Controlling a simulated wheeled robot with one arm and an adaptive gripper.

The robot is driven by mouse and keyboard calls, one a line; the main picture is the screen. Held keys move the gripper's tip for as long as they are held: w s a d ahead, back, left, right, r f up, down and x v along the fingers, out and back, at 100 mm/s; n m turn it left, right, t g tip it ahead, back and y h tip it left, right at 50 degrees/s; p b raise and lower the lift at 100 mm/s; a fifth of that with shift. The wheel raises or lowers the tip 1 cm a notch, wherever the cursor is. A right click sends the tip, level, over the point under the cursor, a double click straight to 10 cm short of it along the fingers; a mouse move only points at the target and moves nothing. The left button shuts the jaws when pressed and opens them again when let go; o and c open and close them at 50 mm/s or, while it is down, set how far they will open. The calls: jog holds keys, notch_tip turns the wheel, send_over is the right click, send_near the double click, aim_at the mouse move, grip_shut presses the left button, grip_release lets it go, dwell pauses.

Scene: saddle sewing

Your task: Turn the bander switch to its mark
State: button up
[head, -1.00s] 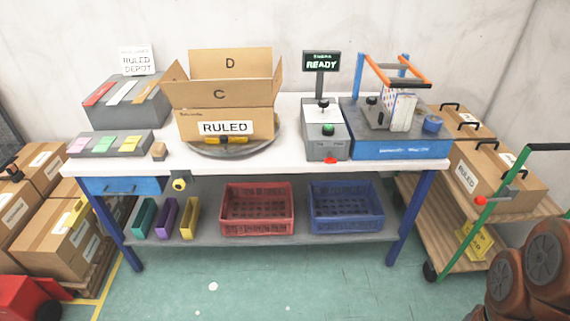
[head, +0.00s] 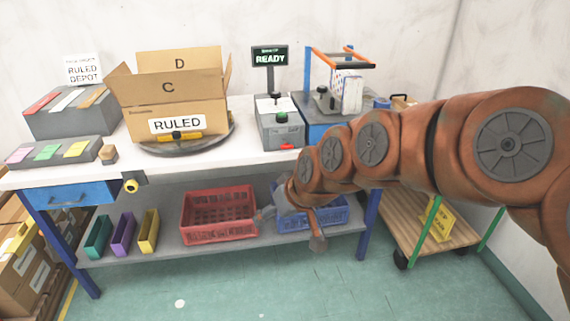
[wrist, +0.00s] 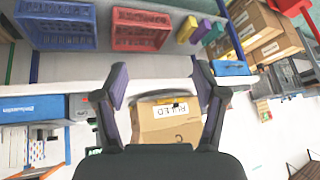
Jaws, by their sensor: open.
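The bander is probably the blue machine (head: 312,130) at the right of the bench, with an orange and blue frame (head: 345,60) on top. My arm hides much of its front. A black knob (head: 322,94) stands at its left; I cannot tell whether this is the switch, and no mark can be made out. In the wrist view, seen upside down, the blue machine (wrist: 40,108) is at the left edge. My gripper (head: 288,231) is open and empty in front of the bench, below its top. Its spread fingers (wrist: 160,84) show in the wrist view.
A grey box with a green button (head: 281,128) stands left of the machine, beneath a READY sign (head: 270,56). An open carton marked RULED (head: 176,123) sits on a turntable. Red (head: 218,215) and blue (head: 335,218) crates are on the lower shelf. A cart (head: 440,240) stands at right.

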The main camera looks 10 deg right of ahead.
jog(key=w+a+f+t+y+b, duration=0.25)
jog(key=w+t+b, duration=0.3)
jog(key=w, duration=0.85)
jog(key=m+t+h+b, duration=0.4)
jog(key=t+h+b, duration=0.3)
jog(key=b, duration=0.5)
send_near(287, 146)
jog(key=w, duration=0.2)
jog(key=shift+y, duration=0.25)
jog(key=shift+w+d+f+b, duration=0.1)
jog(key=shift+w+b, duration=0.35)
jog(key=shift+w, duration=1.55)
jog(key=shift+w+d+f+b, duration=0.1)
jog(key=shift+w+b, duration=0.3)
jog(key=shift+w, duration=1.65)
jog(key=c, duration=1.2)
